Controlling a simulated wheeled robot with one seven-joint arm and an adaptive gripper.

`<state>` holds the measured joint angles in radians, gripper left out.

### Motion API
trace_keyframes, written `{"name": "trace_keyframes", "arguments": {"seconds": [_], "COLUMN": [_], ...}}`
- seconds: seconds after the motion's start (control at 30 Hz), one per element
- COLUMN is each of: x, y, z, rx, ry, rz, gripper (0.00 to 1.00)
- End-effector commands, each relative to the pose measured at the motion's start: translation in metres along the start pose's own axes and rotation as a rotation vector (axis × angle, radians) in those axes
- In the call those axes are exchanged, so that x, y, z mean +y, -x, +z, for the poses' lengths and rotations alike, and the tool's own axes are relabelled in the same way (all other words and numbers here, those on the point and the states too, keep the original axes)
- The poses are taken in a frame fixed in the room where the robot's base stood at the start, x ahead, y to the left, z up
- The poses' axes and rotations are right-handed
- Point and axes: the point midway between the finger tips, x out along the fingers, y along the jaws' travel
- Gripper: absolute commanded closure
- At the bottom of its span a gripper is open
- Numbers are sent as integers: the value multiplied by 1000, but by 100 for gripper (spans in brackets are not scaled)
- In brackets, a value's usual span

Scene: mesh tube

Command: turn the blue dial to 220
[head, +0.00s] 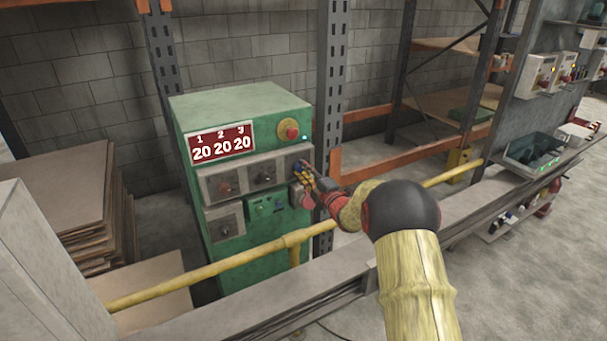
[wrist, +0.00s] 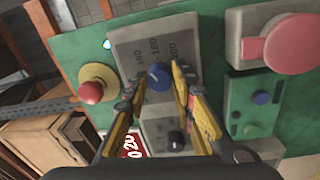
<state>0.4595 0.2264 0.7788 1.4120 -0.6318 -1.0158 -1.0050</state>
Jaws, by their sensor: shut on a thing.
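The blue dial (wrist: 159,76) sits on a grey plate (wrist: 127,44) with printed numbers around it, on the green control cabinet (head: 240,105). My gripper (wrist: 161,72) has its yellow fingers on both sides of the blue dial, shut on it. In the head view my gripper (head: 306,172) reaches the right end of the upper grey panel and partly hides the dial. The red display (head: 222,143) on the cabinet reads 20 under each of 1, 2 and 3. I cannot tell exactly which number the dial points to.
A red mushroom button (head: 292,132) on a yellow disc sits above the dial. A black knob (wrist: 177,139) is close by. A yellow rail (head: 215,267) runs in front of the cabinet.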

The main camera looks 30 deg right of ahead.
Motion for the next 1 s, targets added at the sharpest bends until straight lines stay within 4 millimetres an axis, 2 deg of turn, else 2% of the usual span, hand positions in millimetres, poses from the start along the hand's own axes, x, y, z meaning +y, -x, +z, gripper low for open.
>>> {"name": "trace_keyframes", "arguments": {"seconds": [1.0], "x": [-3], "y": [0], "z": [-2], "rx": [-55], "ry": [-965], "rz": [38], "gripper": [100]}}
